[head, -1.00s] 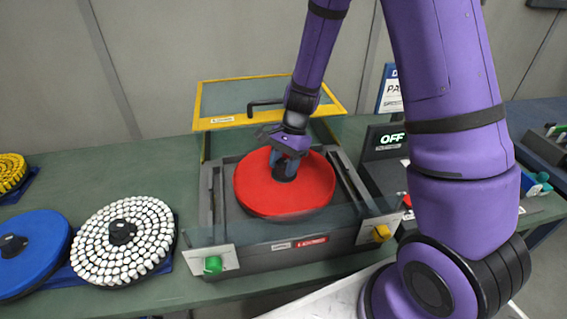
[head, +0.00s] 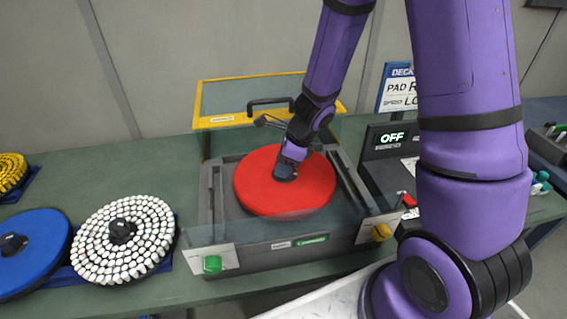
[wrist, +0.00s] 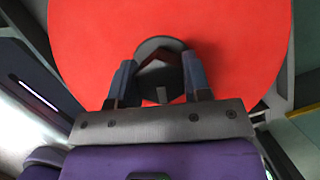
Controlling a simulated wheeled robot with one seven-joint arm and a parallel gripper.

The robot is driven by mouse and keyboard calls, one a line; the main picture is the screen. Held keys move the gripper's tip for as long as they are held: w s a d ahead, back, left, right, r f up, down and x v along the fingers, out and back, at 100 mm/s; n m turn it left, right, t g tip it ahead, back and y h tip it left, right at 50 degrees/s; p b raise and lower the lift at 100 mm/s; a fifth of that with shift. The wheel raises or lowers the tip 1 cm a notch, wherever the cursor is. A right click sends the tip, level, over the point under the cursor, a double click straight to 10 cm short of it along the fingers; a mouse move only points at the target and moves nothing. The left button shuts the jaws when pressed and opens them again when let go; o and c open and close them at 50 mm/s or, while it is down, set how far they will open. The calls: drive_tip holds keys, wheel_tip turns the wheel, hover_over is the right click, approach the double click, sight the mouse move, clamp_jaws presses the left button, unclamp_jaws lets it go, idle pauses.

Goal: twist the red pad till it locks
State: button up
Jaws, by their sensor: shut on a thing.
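The red pad (head: 260,190) is a flat round disc in the grey machine bay (head: 217,205). It has a dark knob at its middle, and the knob also shows in the wrist view (wrist: 160,50). My gripper (head: 285,172) reaches down onto the knob and is shut on it. In the wrist view, my two fingers (wrist: 160,80) stand on either side of the knob, with the red disc (wrist: 225,40) around them. A small label on the machine's front (head: 312,239) shows green. Part of the knob is hidden behind my gripper.
A yellow-framed clear guard (head: 222,121) stands raised behind the pad. A green button (head: 212,264) and a yellow one (head: 381,232) sit at the front corners. A display (head: 392,138) reads OFF. A white studded pad (head: 90,250) and a blue pad (head: 40,240) lie left.

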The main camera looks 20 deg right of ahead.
drive_tip(key=shift+s+f+m, duration=0.1)
drive_tip(key=shift+m, duration=0.3)
drive_tip(key=o, duration=1.4)
drive_tip(key=shift+c, duration=0.2)
drive_tip(key=shift+r, duration=0.2)
drive_tip(key=v, duration=1)
drive_tip(key=shift+r, duration=0.2)
drive_tip(key=shift+s+d, duration=0.1)
